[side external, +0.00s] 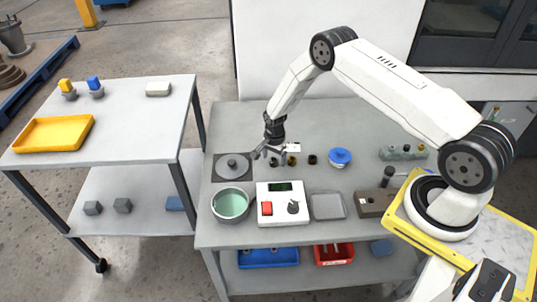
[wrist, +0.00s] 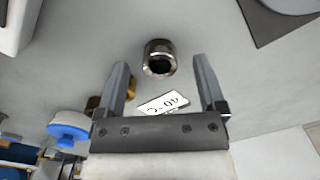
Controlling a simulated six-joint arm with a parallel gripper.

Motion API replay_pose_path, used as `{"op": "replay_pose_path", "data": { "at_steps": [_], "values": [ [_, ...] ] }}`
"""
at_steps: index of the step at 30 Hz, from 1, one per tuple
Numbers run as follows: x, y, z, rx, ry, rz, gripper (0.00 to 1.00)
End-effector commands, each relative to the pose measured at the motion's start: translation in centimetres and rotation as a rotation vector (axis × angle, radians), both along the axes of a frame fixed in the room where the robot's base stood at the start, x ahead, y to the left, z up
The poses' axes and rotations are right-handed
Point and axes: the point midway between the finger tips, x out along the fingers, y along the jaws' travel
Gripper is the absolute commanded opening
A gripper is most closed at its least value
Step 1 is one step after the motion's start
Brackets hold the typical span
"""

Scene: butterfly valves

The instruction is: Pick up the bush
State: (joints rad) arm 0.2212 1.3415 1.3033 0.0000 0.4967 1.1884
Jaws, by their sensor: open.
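A short metallic bush (wrist: 159,58), a hollow cylinder with a dark bore, stands on the grey bench in the wrist view. It lies between and slightly beyond the fingertips of my gripper (wrist: 161,66). In the side view my gripper (side external: 268,153) is open and empty, pointing down just above the bench. A small dark cylinder (side external: 274,162), which looks like the same bush, is right by the fingers there. I cannot tell the exact height gap.
A brass piece (side external: 291,160) and a dark ring (side external: 312,159) stand to the right, with a white label (side external: 293,147) behind. A blue-lidded container (side external: 340,157) is farther right. A white control box (side external: 284,204), green bowl (side external: 231,204) and dark mat (side external: 232,167) are nearby.

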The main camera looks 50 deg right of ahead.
Motion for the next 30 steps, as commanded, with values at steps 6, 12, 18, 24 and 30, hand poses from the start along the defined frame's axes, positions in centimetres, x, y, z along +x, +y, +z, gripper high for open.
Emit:
{"op": "replay_pose_path", "data": {
  "at_steps": [6,12,18,24,30],
  "values": [
    [0.01,0.00,-0.73,0.000,-0.001,0.000,0.89],
    [0.01,0.00,-0.71,0.000,0.000,0.000,0.89],
    [0.00,0.00,-0.71,0.000,0.000,0.000,0.89],
    [0.00,0.00,-0.70,0.000,0.000,0.000,0.41],
    [0.02,0.00,-0.68,0.000,-0.001,0.000,0.00]
  ]
}}
